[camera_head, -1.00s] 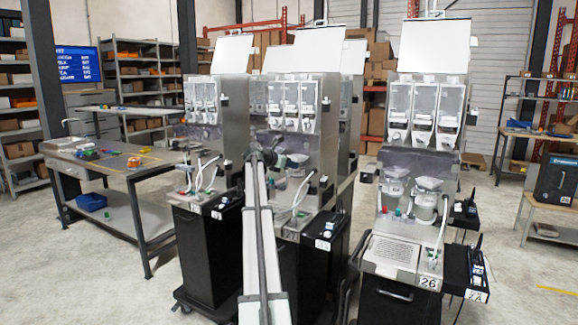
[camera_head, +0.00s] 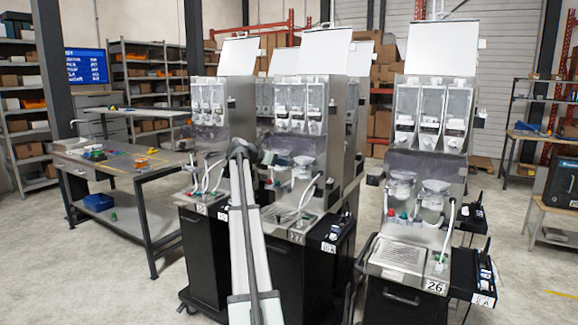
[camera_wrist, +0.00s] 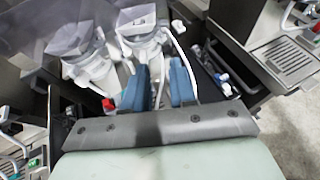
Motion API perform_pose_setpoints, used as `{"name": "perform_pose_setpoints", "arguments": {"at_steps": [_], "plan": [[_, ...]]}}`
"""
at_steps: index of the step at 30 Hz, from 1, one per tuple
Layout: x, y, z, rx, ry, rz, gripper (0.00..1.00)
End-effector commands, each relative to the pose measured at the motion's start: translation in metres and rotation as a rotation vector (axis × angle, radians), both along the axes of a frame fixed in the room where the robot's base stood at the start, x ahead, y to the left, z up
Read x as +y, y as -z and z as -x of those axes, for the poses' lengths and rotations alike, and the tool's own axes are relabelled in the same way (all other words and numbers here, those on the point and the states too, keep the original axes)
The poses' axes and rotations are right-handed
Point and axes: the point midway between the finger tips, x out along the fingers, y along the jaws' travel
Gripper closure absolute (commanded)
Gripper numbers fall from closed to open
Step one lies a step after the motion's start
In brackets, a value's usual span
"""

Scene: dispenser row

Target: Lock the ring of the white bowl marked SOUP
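In the wrist view my gripper (camera_wrist: 165,82) shows two blue fingers with a gap between them, and nothing is seen held. Two white bowls stand just beyond the fingers: one to the left (camera_wrist: 92,68), and one almost straight ahead (camera_wrist: 141,42). Clear funnel-like tops sit on both. No SOUP marking is readable, so I cannot tell which bowl bears it, and no ring can be made out clearly. In the head view white bowls also show on the right machine (camera_head: 401,190), and one shows on the middle machine (camera_head: 303,168). My arm partly covers the middle machine.
A red knob (camera_wrist: 108,104) lies left of the fingers. A white hose (camera_wrist: 184,62) runs close by the right finger. A neighbouring machine's drip tray (camera_wrist: 288,58) is at the right. A workbench (camera_head: 130,168) stands left in the head view.

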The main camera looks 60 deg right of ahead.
Motion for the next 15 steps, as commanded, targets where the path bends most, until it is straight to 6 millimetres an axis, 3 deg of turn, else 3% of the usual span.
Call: {"name": "perform_pose_setpoints", "arguments": {"at_steps": [6, 15], "plan": [[0.025, -0.011, -0.009, -0.001, -0.001, 0.000, 0.74], [0.034, -0.015, -0.013, 0.000, 0.000, 0.001, 0.74]]}}
